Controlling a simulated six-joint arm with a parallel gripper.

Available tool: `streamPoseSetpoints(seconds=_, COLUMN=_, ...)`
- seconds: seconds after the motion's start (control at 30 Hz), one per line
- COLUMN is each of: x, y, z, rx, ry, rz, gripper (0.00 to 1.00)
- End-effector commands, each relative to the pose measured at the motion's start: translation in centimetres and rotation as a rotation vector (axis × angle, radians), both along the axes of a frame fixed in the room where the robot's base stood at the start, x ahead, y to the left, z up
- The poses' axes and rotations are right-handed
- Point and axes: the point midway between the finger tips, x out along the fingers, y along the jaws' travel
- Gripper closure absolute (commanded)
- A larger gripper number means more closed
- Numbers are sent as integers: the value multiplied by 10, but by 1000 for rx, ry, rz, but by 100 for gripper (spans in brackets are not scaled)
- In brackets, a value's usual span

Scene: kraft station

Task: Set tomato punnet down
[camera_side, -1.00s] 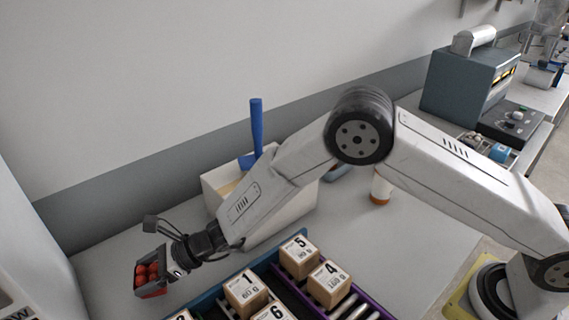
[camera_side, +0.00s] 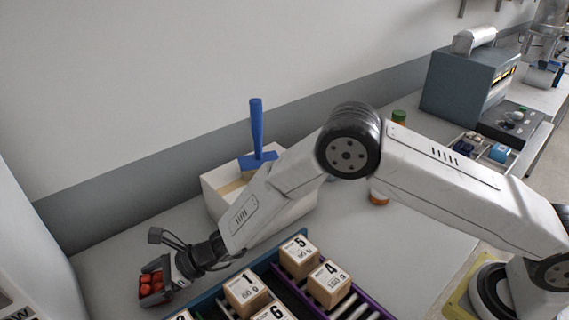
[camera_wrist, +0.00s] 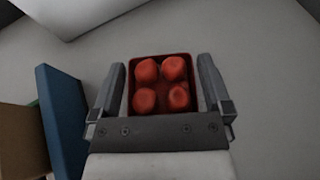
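The tomato punnet (camera_side: 152,289), a small dark red tray with several red tomatoes, is upright at the left end of the bench in the side view, apparently on the bench top. In the wrist view the punnet (camera_wrist: 162,113) lies between the two grey fingers of my gripper (camera_wrist: 162,85), with a narrow strip of bench showing on each side of it. My gripper (camera_side: 168,272) looks slightly open around the punnet. The underside of the punnet is hidden in both views.
A white box (camera_side: 216,196) with a blue-handled tool (camera_side: 257,135) stands behind. Bare bench (camera_side: 112,262) surrounds the punnet.

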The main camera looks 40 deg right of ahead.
Motion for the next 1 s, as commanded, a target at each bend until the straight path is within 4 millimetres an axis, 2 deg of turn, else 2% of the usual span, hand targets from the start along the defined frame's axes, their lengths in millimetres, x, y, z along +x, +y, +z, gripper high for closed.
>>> streamPoseSetpoints(seconds=0.37, x=-3, y=-9, z=7, rx=-1, ry=1, rz=-1, gripper=0)
streamPoseSetpoints(seconds=0.57, x=-10, y=-25, z=14, rx=-1, ry=1, rz=-1, gripper=0)
streamPoseSetpoints(seconds=1.0, x=-30, y=-74, z=36, rx=0, ry=0, rz=-2, gripper=0)
